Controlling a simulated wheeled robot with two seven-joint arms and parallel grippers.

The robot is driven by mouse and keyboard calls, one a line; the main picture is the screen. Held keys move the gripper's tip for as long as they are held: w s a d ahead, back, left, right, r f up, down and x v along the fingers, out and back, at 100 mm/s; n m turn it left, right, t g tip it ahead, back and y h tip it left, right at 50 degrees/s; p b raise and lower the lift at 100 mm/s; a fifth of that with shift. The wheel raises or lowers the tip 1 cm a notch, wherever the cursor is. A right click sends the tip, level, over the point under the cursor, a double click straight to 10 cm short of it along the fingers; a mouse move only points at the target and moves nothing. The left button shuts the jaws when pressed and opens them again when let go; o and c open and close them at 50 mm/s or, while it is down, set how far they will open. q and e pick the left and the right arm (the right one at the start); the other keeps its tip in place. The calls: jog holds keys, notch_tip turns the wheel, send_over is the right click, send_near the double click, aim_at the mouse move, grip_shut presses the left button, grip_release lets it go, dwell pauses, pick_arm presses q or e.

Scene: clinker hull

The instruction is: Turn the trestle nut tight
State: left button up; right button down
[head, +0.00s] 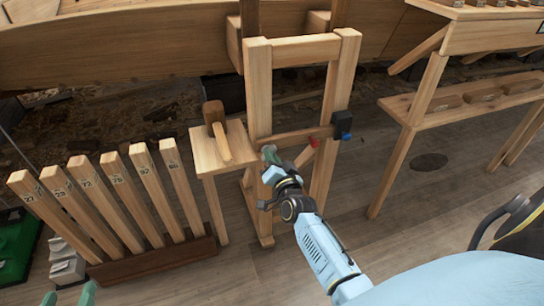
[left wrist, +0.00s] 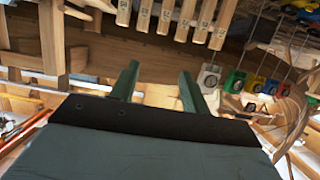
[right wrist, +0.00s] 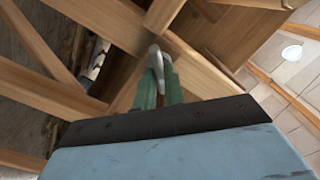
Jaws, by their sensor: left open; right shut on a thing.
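The wooden trestle (head: 258,90) stands in the middle of the head view, against the planked hull, with a crossbar (head: 292,138) between its posts. My right gripper (head: 270,155) is at the left post, near the crossbar's left end. In the right wrist view its green fingers (right wrist: 158,88) are shut on a grey metal piece, which looks like the trestle nut (right wrist: 155,58). The fingers hide most of it, and how tight it sits cannot be told. My left gripper (head: 69,297) is low at the left edge, open and empty; its spread fingers show in the left wrist view (left wrist: 158,80).
A mallet (head: 216,130) rests on a small stand (head: 205,153) left of the trestle. Numbered wooden slats (head: 122,195) stand in a rack farther left. A blue-black block (head: 342,125) and a red piece (head: 314,142) are at the crossbar. A bench (head: 395,105) stands right.

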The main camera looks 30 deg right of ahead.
pick_arm(q)
jog(key=shift+s+a+f+g+y+p, duration=0.15)
jog(key=shift+s+a+f+g+y, duration=0.2)
jog(key=shift+f+g, duration=0.3)
jog(key=shift+s+a+f+g+y+p, duration=0.1)
jog(key=shift+s+a+f+g+p, duration=0.1)
jog(key=shift+s+f+g, duration=0.4)
jog(key=shift+s+a+f+g+y+p, duration=0.15)
jog(key=shift+s+a+f+g, duration=0.15)
jog(key=shift+f, duration=0.5)
pick_arm(e)
jog(key=shift+f+m, duration=0.1)
jog(key=shift+m, duration=3.4)
jog(key=c, duration=1.5)
grip_release()
